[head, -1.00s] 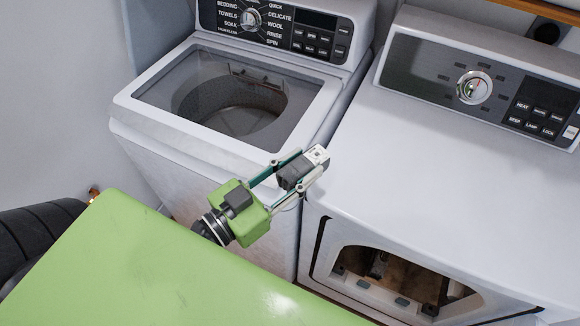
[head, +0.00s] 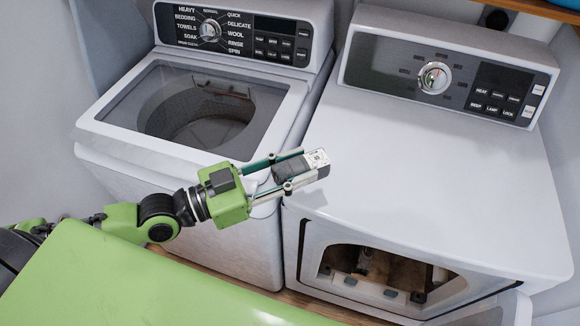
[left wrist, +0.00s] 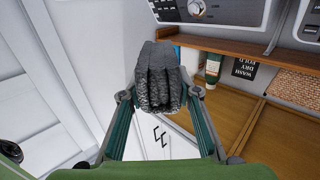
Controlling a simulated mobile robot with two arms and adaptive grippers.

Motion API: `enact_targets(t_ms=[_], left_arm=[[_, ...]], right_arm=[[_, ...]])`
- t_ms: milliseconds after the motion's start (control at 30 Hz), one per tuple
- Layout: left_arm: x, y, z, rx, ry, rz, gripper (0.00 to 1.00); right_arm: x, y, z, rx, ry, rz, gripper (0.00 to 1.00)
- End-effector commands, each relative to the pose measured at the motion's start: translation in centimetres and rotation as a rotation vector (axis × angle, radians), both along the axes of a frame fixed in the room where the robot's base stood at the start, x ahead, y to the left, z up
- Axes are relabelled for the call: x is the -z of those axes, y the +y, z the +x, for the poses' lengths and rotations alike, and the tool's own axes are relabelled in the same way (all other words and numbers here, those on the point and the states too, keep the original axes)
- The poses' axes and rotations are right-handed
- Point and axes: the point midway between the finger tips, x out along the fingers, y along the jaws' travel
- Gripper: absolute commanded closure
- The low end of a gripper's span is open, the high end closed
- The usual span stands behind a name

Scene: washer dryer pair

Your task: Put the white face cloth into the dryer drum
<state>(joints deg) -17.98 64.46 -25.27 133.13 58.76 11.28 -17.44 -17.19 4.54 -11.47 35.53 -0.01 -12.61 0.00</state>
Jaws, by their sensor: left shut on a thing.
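My left gripper (head: 300,168) is shut on a small folded bundle, which I take for the white face cloth. The bundle looks dark grey with a speckled whitish end (head: 318,158) in the head view, and dark grey and ribbed in the left wrist view (left wrist: 160,78). It shows above the dryer's front left corner in the picture; its height is unclear. The dryer (head: 450,165) stands at right. Its front opening (head: 395,268), low and to the right of the gripper, is uncovered and shows a brownish inside. The drum is only partly visible. My right gripper is out of view.
The washer (head: 130,160) stands left of the dryer, with its top opening showing. An open door (head: 505,310) shows in part at the bottom right, below the dryer opening. The left wrist view shows a wooden shelf (left wrist: 240,48), a bottle (left wrist: 212,68) and a woven basket (left wrist: 298,85).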

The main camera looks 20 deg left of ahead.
Motion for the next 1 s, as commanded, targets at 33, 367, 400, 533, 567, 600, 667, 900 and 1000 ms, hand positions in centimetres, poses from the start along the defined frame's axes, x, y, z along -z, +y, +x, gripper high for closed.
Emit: enact_targets(t_ms=[33,367,400,533,567,600,667,900,1000], left_arm=[[-0.2,-0.3,0.2,0.016,-0.008,0.000,0.88],[-0.5,-1.0,0.6,0.102,-0.009,0.000,0.88],[-0.5,-1.0,0.7,0.111,-0.006,0.002,0.88],[-0.7,-1.5,0.9,0.144,-0.009,-0.005,0.88],[-0.8,-1.5,0.9,0.152,-0.011,-0.006,0.88],[-0.8,-1.7,1.0,0.162,-0.012,-0.005,0.88],[-0.9,-1.8,1.0,0.178,-0.011,-0.005,0.88],[-1.1,-2.3,1.3,0.244,-0.009,-0.002,0.88],[-1.2,-2.7,1.5,0.277,-0.012,-0.005,0.88]], right_arm=[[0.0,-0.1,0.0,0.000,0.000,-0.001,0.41],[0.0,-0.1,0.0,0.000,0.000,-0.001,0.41],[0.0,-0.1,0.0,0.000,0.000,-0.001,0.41],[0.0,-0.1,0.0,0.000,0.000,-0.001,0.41],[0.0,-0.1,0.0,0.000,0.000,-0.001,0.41],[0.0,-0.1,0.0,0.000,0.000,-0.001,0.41],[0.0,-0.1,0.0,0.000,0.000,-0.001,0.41],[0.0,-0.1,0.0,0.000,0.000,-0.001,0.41],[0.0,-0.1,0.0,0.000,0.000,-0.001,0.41]])
